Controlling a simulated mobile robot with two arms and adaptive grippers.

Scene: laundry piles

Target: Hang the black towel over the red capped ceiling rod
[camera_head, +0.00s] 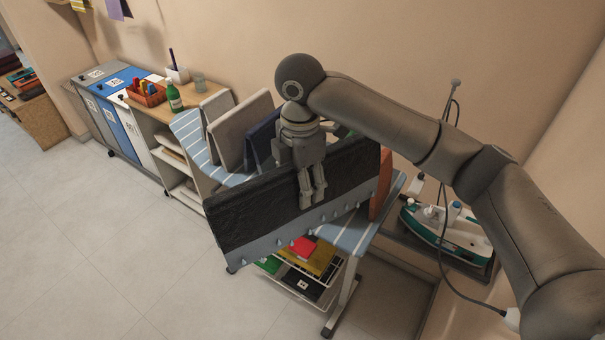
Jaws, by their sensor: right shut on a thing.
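My right gripper (313,198) points down at the middle of the picture and is shut on the black towel (255,212). The towel hangs stretched wide, its dark face toward me, above the front of the striped ironing board. Its lower edge has a grey-blue band with small pale tassels. The gripper hides a small part of the towel's upper middle. My left gripper is not in view. I cannot see any red capped ceiling rod in this view.
The striped board (352,236) carries folded towels standing upright, including a grey one (246,125). An iron (450,230) stands at right. Bins (110,110) and a shelf with a green bottle (174,98) line the wall. The floor at left is clear.

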